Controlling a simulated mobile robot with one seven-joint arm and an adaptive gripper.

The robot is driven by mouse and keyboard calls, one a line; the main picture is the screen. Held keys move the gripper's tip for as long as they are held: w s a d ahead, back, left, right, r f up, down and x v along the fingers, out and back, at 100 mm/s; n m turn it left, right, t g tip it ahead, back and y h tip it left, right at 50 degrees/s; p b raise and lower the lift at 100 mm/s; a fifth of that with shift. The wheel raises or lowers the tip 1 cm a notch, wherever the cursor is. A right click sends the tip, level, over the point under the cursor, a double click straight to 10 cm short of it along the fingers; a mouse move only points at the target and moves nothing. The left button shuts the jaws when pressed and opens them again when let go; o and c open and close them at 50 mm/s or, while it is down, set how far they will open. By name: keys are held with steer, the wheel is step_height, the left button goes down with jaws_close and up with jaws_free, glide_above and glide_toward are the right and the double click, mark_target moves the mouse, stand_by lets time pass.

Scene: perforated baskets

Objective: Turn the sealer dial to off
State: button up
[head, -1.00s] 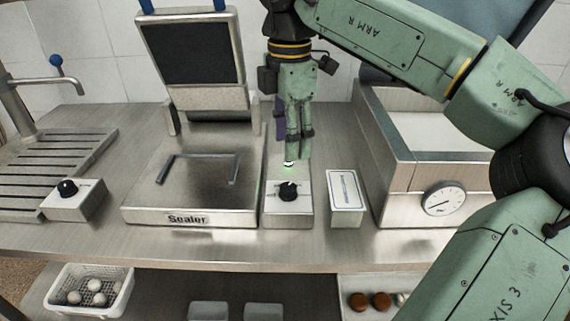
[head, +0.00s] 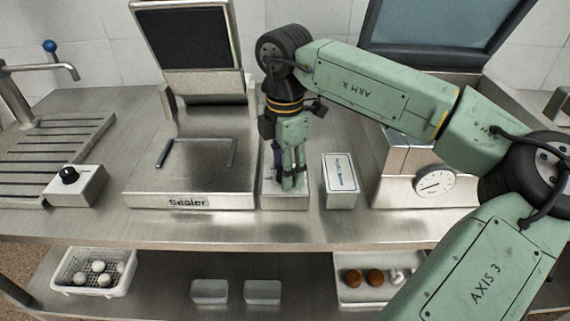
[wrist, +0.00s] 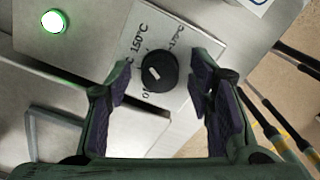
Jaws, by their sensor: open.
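The sealer (head: 190,178) stands on the steel counter with its lid raised and its name on the front edge. Its control box (head: 284,198) is just to its right. The black dial (wrist: 158,71) shows in the wrist view on a white plate with temperature marks, with a light pointer line on its top; which mark it points at I cannot tell for sure. A green light (wrist: 54,21) glows near it. My gripper (wrist: 160,84) is open, with one finger on each side of the dial and gaps between. In the head view my gripper (head: 289,184) hides the dial.
A white labelled box (head: 340,180) stands close to the right of the control box. Further right is a steel machine with a round gauge (head: 434,185). Another dial box (head: 75,186) stands at left. A lower shelf holds a white basket (head: 75,285).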

jaws_close()
stand_by(0.5)
